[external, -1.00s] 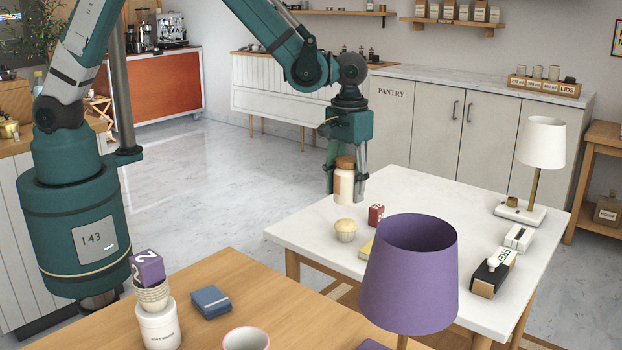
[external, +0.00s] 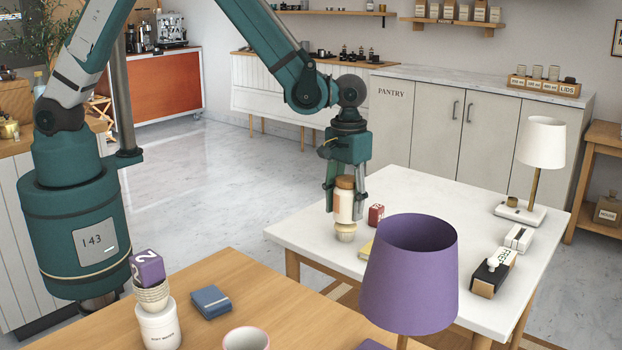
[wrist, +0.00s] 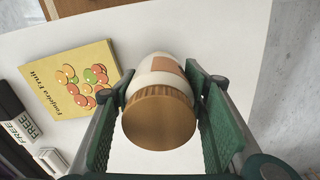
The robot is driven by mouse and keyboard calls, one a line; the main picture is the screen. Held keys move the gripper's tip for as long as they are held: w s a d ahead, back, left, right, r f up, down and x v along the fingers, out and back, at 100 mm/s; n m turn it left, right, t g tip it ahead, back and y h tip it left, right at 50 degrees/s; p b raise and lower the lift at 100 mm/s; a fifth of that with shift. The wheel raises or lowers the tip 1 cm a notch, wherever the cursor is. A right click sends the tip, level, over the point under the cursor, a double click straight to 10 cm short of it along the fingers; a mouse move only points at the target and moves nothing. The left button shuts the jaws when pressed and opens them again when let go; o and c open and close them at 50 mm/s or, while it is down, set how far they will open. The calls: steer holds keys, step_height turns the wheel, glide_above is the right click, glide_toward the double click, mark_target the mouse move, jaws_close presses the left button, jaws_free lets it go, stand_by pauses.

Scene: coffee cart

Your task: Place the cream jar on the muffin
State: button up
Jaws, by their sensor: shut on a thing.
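The cream jar (external: 344,205) is a white jar with a tan label and a brown lid. My gripper (external: 344,198) is shut on it and holds it upright above the white table. In the wrist view the jar (wrist: 160,100) sits between the two green fingers of my gripper (wrist: 160,98), lid toward the camera. The pale muffin (external: 345,236) stands on the table directly under the jar. The jar's bottom meets or nearly meets the muffin's top; I cannot tell if they touch. The muffin is hidden in the wrist view.
A small red block (external: 376,214) stands close right of the muffin. A yellow book (wrist: 70,80) lies nearby on the white table (external: 300,235). A purple lamp (external: 410,270) stands in front. A white lamp (external: 541,145) and a FREE box (external: 492,272) are at the right.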

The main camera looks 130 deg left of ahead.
mark_target(347, 179)
steer(key=shift+f, duration=0.3)
steer(key=o, duration=1.2)
steer(key=shift+r, duration=0.15)
step_height(347, 179, up, 12)
steer(key=shift+r+p, duration=0.1)
steer(key=shift+p, duration=0.55)
stand_by(0.3)
